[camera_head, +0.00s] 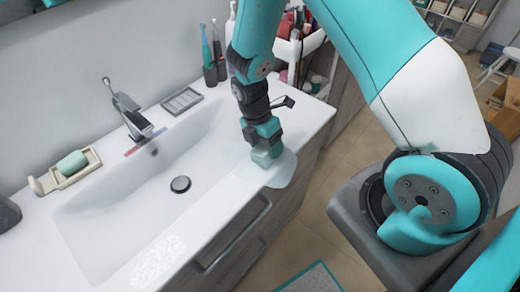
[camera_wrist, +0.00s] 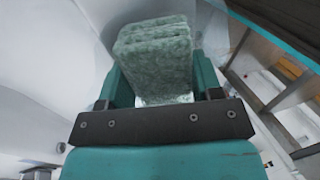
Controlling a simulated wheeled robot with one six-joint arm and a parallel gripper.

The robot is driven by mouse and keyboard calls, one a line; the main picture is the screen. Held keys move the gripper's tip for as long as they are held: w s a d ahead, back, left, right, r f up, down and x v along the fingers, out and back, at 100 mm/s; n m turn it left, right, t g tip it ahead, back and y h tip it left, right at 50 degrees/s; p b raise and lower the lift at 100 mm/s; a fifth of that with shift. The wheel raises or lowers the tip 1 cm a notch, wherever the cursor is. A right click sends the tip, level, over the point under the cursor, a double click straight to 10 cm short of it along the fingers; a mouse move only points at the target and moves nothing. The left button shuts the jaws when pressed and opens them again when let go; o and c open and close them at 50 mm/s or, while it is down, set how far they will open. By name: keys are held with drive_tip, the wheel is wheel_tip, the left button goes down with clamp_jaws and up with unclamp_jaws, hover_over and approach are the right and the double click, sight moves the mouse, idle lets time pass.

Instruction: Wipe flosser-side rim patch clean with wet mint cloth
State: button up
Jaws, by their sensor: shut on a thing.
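My gripper (camera_head: 263,146) is shut on the folded mint cloth (camera_head: 262,158), low over the right part of the basin's front rim (camera_head: 222,205). In the wrist view the cloth (camera_wrist: 155,52) is a thick, mottled green pad between the teal fingers. A pale, see-through patch (camera_head: 283,172) shows around and beside the cloth and reaches the counter's front edge. Whether the cloth touches the rim cannot be told. A white, speckled foamy patch (camera_head: 158,262) lies on the front rim at the lower left.
A faucet (camera_head: 130,112), grey tray (camera_head: 182,100) and soap dish (camera_head: 65,172) with green soap line the back. Toothbrushes in dark holders (camera_head: 214,62) stand behind my gripper. A cart (camera_head: 305,45) with cosmetics is at the upper right. The basin is empty.

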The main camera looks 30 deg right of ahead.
drive_tip(key=shift+w+d, duration=0.2)
drive_tip(key=shift+d, duration=0.45)
drive_tip(key=shift+w+d, duration=0.2)
drive_tip(key=shift+d, duration=0.4)
drive_tip(key=shift+s+a+r+p, duration=0.15)
drive_tip(key=shift+s+a, duration=0.35)
drive_tip(key=shift+a, duration=1.05)
drive_tip(key=shift+s+a+f+p, duration=0.15)
drive_tip(key=shift+s+a, duration=0.35)
drive_tip(key=shift+a, duration=1.05)
drive_tip(key=shift+s+a+r+p, duration=0.15)
drive_tip(key=shift+s+a, duration=0.35)
drive_tip(key=shift+a, duration=1.05)
drive_tip(key=shift+w+d+f, duration=0.1)
drive_tip(key=shift+w+d, duration=0.4)
drive_tip(key=shift+d, duration=1.05)
drive_tip(key=shift+w+d+f, duration=0.1)
drive_tip(key=shift+w+d, duration=0.35)
drive_tip(key=shift+d, duration=1.1)
drive_tip(key=shift+w+d, duration=0.5)
drive_tip(key=shift+d, duration=1.05)
wheel_tip(320, 180, up, 7)
drive_tip(key=p, duration=0.6)
